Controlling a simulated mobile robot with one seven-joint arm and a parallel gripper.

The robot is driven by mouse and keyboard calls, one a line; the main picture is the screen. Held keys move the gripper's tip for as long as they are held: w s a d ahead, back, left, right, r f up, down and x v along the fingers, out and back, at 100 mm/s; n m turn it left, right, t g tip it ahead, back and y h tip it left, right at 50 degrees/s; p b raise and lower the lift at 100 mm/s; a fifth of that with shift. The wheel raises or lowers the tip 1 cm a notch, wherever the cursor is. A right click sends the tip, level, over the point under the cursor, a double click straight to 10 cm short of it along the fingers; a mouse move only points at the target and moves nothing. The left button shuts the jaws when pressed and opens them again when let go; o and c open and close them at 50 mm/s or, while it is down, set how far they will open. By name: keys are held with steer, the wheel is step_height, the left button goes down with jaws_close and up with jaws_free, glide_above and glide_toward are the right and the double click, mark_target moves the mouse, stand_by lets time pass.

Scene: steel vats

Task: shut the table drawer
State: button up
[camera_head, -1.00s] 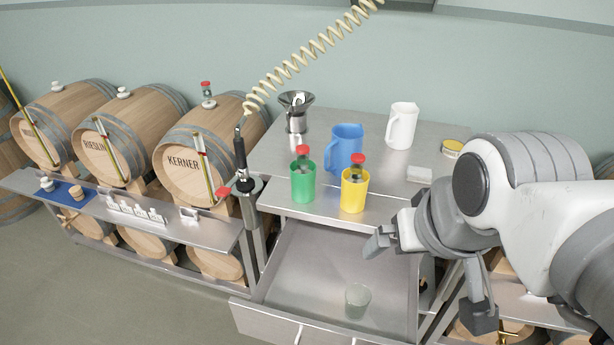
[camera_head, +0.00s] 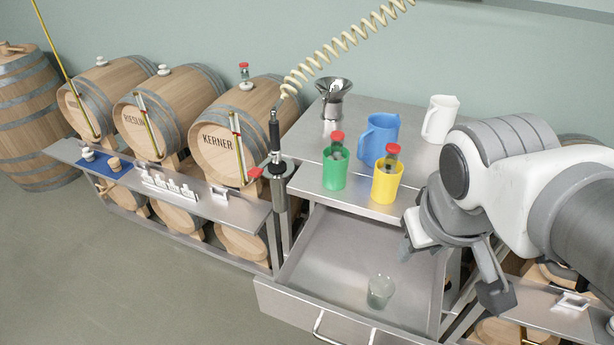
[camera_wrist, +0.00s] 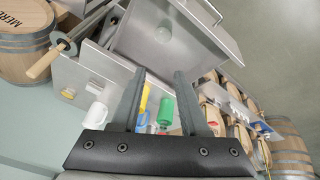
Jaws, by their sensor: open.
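The steel table drawer (camera_head: 345,245) is pulled out under the table top, and its front panel (camera_head: 285,302) stands well clear of the table. Its bar handle (camera_head: 320,326) is on the front panel, near the bottom of the head view. A clear glass (camera_head: 380,291) stands inside the drawer. My gripper (camera_head: 450,272) is open and empty, above the drawer's right side. In the wrist view the open fingers (camera_wrist: 159,88) point toward the drawer (camera_wrist: 140,38), with the handle (camera_wrist: 210,12) at the top.
On the steel table top are a green cup (camera_head: 335,172) and a yellow cup (camera_head: 388,182), each holding a red-capped bottle, a blue jug (camera_head: 378,138), a white jug (camera_head: 440,118) and a funnel (camera_head: 333,98). Barrels stand left; the floor (camera_head: 150,285) in front is clear.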

steer(key=a+f+n+h, duration=0.1)
steer(key=a+f+n, duration=0.1)
steer(key=w+a+f+n+g+h, duration=0.1)
steer(key=a+f+n, duration=0.1)
steer(key=f+n, duration=0.1)
steer(key=w+a+f+n+h+b, duration=0.1)
steer(key=f+n, duration=0.1)
steer(key=n, duration=0.1)
steer(key=shift+w+a+f+g, duration=0.2)
steer(key=shift+a+f+g, duration=0.1)
steer(key=shift+a, duration=0.1)
jaws_close()
steer(key=s+a+f+n+t+y+b, duration=0.1)
steer(key=s+a+f+n+t, duration=0.25)
steer(key=a+f+n, duration=0.7)
steer(key=s+a+f+n+t+b, duration=0.2)
steer(key=s+a+f+n, duration=0.3)
steer(key=a+f+n, duration=0.6)
steer(key=b, duration=0.1)
glide_toward(277, 310)
steer(key=x, duration=0.5)
steer(key=shift+s+a+f, duration=0.1)
steer(key=shift+s+f, duration=0.2)
steer(key=shift+f, duration=0.15)
steer(key=shift+w, duration=0.55)
